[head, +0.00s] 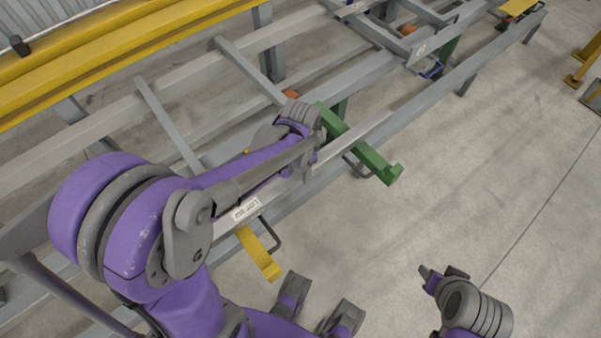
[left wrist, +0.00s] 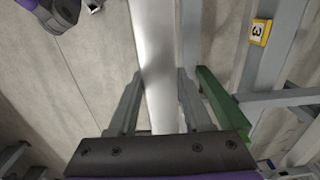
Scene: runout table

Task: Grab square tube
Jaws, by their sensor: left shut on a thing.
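The square tube (head: 352,136) is a long, bright silver bar lying lengthwise on the runout table (head: 408,105). It also runs straight up the left wrist view (left wrist: 153,45). My left gripper (head: 308,168) is at the tube near its middle, partly hidden by my own arm in the head view. In the left wrist view its two grey fingers (left wrist: 159,76) stand one on each side of the tube, shut on it. My right gripper (head: 440,274) is at the lower right over bare floor, away from the tube; its jaw opening is unclear.
A green stop arm (head: 368,156) and a yellow arm (head: 258,254) stick out from the table's near side. A yellow rail (head: 110,52) runs along the back. A yellow tag marked 3 (left wrist: 260,32) is right of the tube.

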